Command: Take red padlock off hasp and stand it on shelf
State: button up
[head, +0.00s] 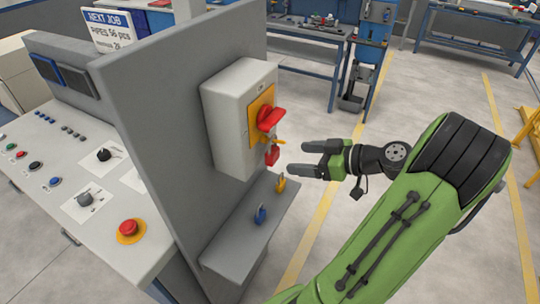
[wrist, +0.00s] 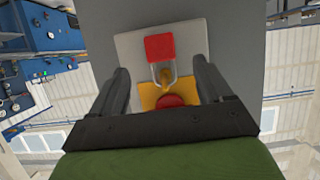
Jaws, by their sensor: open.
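The red padlock (head: 271,155) hangs by its shackle from the hasp (head: 279,142), below the red switch handle (head: 268,118) on a grey switch box. In the wrist view, which is upside down, the red padlock (wrist: 160,47) shows above the red handle (wrist: 171,100), its pale shackle around the yellow-brown hasp. My gripper (head: 309,158) is open and empty, level, just right of the padlock and pointing at it. In the wrist view the padlock lies between the lines of my two fingers (wrist: 162,74), not touching them. The grey shelf (head: 232,252) juts out below the box.
A blue padlock (head: 260,215) and a yellow padlock (head: 281,184) stand on the shelf. The shelf's near left end is bare. A grey panel (head: 165,110) stands behind the box. A control desk (head: 75,165) with buttons is at left. Open floor lies right of the shelf.

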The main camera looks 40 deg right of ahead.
aim_at(277, 152)
jog(key=x, duration=0.8)
jog(key=shift+w+a+f, duration=0.1)
jog(key=shift+w+f, duration=0.05)
jog(key=shift+w, duration=0.25)
jog(key=c, duration=1.1)
jog(key=shift+r, duration=0.2)
jog(key=shift+s+d+r, duration=0.2)
jog(key=shift+s+r, duration=0.15)
jog(key=shift+r, duration=0.3)
jog(key=s+d, duration=0.2)
jog(key=s, duration=0.6)
jog(key=s+d, duration=0.3)
jog(key=s, duration=0.5)
jog(key=shift+s+d, duration=0.2)
jog(key=shift+d, duration=0.1)
jog(key=shift+f, duration=0.25)
